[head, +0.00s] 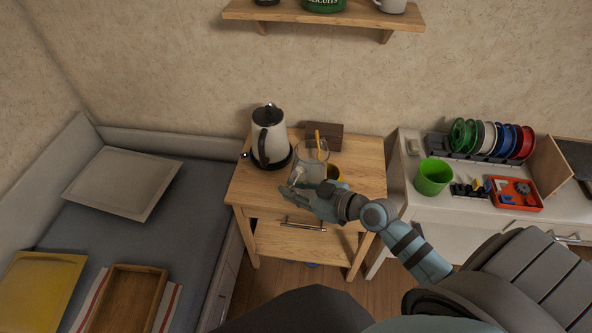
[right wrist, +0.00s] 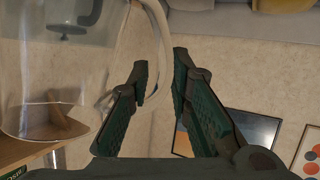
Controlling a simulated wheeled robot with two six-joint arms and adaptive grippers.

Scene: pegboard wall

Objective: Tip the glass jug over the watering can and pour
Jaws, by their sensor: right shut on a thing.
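I cannot tell whether the jug is tilted or touches the cabinet. My left gripper is out of view.
A white and black kettle (head: 270,138) stands close left of the jug on the cabinet (head: 368,160). A dark brown block (head: 325,132) is at the back. A green cup (head: 433,177) and a red tray (head: 532,205) are on the white desk. A shelf (head: 340,14) hangs above.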

